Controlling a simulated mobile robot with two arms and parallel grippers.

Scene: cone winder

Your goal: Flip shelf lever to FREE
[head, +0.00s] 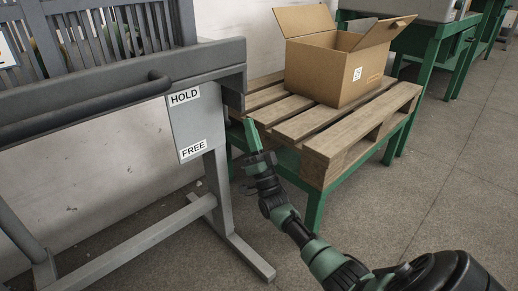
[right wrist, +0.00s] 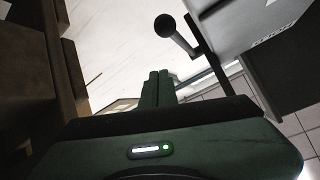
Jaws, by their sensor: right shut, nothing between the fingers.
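The grey shelf plate (head: 196,126) carries a HOLD label (head: 184,97) at its top and a FREE label (head: 193,149) at its bottom. My right gripper (head: 249,124) is shut and empty, just right of the plate in the head view, with its green fingers pointing up. In the right wrist view its closed fingers (right wrist: 158,86) show at the middle. I cannot make out the lever in the head view. My left gripper is out of view.
A grey rail (head: 90,122) and slatted frame stand at the left. A wooden pallet (head: 345,130) on a green stand, with an open cardboard box (head: 335,72) on it, is close behind and right of my right gripper. Floor (head: 430,200) is clear at the right.

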